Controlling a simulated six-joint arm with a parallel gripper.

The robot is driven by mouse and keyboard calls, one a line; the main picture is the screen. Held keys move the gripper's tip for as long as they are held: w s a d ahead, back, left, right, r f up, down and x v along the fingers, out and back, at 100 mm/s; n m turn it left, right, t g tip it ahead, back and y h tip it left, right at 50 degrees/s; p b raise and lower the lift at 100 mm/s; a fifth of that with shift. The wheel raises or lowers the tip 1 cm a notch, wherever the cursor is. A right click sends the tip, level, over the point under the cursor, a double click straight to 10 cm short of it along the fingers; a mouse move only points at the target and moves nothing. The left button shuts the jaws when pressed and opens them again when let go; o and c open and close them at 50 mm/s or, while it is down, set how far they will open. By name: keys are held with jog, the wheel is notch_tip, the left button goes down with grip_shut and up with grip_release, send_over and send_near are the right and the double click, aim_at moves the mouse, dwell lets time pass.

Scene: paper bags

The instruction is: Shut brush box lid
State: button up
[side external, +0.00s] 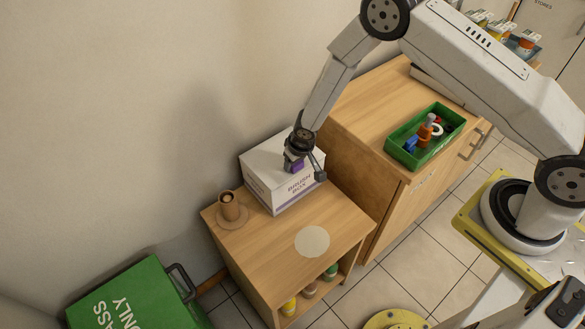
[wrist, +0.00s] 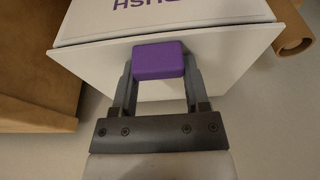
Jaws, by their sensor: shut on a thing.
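The white brush box (side external: 295,187), with purple lettering on its front, stands on the low wooden table. Its white lid (side external: 262,156) lies across the top; I cannot tell whether a small gap is left under its edge. The lid also shows in the wrist view (wrist: 215,67), with part of the lettered face (wrist: 110,18) beyond it. A purple block-shaped handle (wrist: 158,59) is on the lid. My gripper (side external: 296,163) is above the box, its two fingers shut on the handle's sides. The fingers hide part of the handle in the side view.
A brown roll on a round base (side external: 229,208) stands left of the box. A pale disc (side external: 312,242) lies on the table front. A taller cabinet (side external: 350,125) bearing a green tray (side external: 397,153) of items rises close on the right. A green bin (side external: 135,295) is at lower left.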

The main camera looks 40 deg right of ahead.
jog(key=shift+f, duration=0.2)
jog(key=shift+s+f, duration=0.3)
jog(key=shift+f, duration=0.5)
jog(key=o, duration=0.5)
jog(key=shift+r, duration=0.15)
